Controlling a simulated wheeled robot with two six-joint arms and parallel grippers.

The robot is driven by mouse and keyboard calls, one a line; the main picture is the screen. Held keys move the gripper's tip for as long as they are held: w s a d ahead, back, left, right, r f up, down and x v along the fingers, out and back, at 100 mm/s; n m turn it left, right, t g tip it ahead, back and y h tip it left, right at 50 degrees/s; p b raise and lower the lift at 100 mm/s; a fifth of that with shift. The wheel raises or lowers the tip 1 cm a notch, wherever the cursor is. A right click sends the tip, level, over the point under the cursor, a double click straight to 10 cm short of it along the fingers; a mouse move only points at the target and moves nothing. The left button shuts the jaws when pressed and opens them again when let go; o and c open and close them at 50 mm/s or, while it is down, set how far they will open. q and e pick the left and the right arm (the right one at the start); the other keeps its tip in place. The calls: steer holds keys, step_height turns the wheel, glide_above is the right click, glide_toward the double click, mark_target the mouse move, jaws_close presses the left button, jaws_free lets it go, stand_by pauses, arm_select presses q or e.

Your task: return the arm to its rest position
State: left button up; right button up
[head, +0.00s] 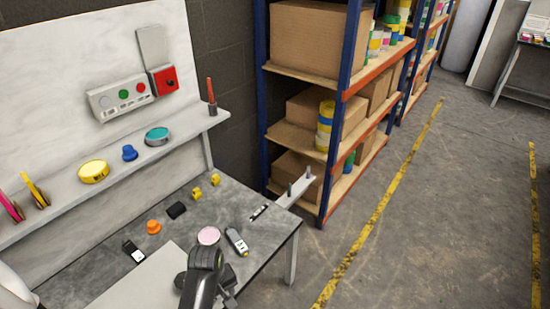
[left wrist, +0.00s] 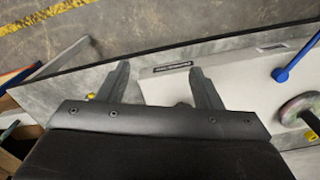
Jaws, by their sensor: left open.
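My left gripper (left wrist: 158,68) is open in the left wrist view, its two dark fingers apart with nothing between them. My right gripper cannot be seen.
Orange (head: 153,227), black (head: 176,210) and yellow (head: 214,180) small parts lie on the bench. A ledge behind holds a yellow disc (head: 94,171), a blue knob (head: 130,153) and a teal disc (head: 157,136). A box-filled rack (head: 346,100) stands behind. Floor at right is clear.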

arm_select(q)
steer(key=s+a+f+m, duration=0.2)
steer(key=s+a+f, duration=0.2)
steer(key=s+f, duration=0.5)
steer(key=s+a+f+m, duration=0.1)
steer(key=s+a+f, duration=0.25)
steer(key=f, duration=0.85)
steer(key=s+a+f+m, duration=0.1)
steer(key=s+a+f, duration=0.1)
steer(key=s, duration=0.5)
steer(key=s+a+f+m, duration=0.1)
steer(key=s+a+f, duration=0.2)
steer(key=s, duration=0.5)
steer(key=s+a+f+m+t+y, duration=0.1)
steer(key=s+a+f, duration=0.1)
steer(key=s, duration=0.6)
steer(key=shift+s+a+f, duration=0.2)
steer(key=shift+a+f, duration=0.2)
steer(key=shift+f, duration=0.5)
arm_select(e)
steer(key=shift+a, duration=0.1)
